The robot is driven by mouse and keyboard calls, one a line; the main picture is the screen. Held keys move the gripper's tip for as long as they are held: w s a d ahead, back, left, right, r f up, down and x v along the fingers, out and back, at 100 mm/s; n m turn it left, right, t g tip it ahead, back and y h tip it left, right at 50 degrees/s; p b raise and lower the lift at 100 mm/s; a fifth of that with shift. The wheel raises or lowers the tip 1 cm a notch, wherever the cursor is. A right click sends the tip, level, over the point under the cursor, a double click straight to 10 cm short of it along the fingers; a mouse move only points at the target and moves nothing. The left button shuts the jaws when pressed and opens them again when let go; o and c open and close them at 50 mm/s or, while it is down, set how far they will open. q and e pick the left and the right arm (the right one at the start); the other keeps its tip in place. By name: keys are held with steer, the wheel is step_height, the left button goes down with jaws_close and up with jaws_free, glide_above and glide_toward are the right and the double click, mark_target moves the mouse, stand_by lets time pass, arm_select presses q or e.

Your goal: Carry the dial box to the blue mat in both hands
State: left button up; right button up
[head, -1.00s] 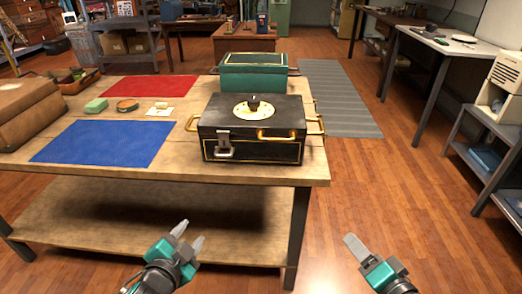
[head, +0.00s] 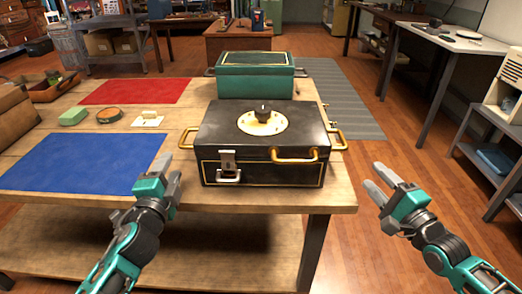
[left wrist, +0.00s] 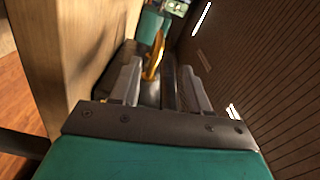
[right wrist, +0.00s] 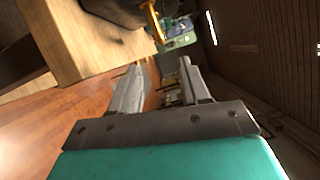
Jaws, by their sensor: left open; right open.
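The dial box (head: 225,142) is black with gold trim, a round dial on its lid, a front latch and gold handles at its sides and front. It stands on the wooden table near the front right corner. The blue mat (head: 82,162) lies flat and bare to its left. My left gripper (head: 172,170) is open and empty, in front of and left of the box; the left wrist view (left wrist: 165,85) shows a gold handle beyond its fingers. My right gripper (head: 378,178) is open and empty, right of the box and apart from it. In the right wrist view (right wrist: 160,80) a gold handle shows beyond.
A green box (head: 255,82) stands right behind the dial box. A red mat (head: 135,91), a green block (head: 74,116), a round dish (head: 109,115) and a small white item (head: 147,122) lie farther back. A brown case (head: 12,120) is at the left.

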mark_target(180, 142)
arm_select(q)
steer(key=w, duration=1.3)
steer(key=shift+a, duration=0.4)
arm_select(e)
steer(key=x, duration=1.3)
arm_select(q)
steer(key=shift+c, duration=0.2)
arm_select(e)
steer(key=shift+c, duration=0.2)
arm_select(q)
jaws_close()
arm_select(e)
jaws_close()
arm_select(q)
steer(key=shift+r, duration=0.1)
arm_select(e)
steer(key=shift+d, duration=0.1)
arm_select(q)
steer(key=shift+r, duration=0.2)
arm_select(e)
steer(key=shift+r, duration=0.25)
